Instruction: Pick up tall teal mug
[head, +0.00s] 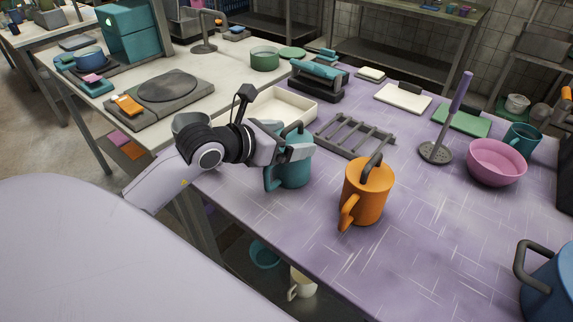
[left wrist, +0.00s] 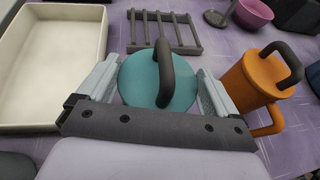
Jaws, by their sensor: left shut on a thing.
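The tall teal mug (head: 292,171) stands on the purple table near its front edge in the head view, with a teal lid and a dark arched handle on top. My left gripper (head: 287,150) is around its upper part and shut on it. In the left wrist view the teal lid (left wrist: 142,78) sits between the two fingers of my left gripper (left wrist: 158,90). The mug appears upright; I cannot tell whether its base touches the table. My right gripper is not in view.
An orange lidded mug (head: 366,192) stands close on the right. A grey rack (head: 354,136) lies behind, and a cream tray (head: 284,104) is behind left. A pink bowl (head: 496,163) and an upright purple-handled tool (head: 459,108) stand farther right.

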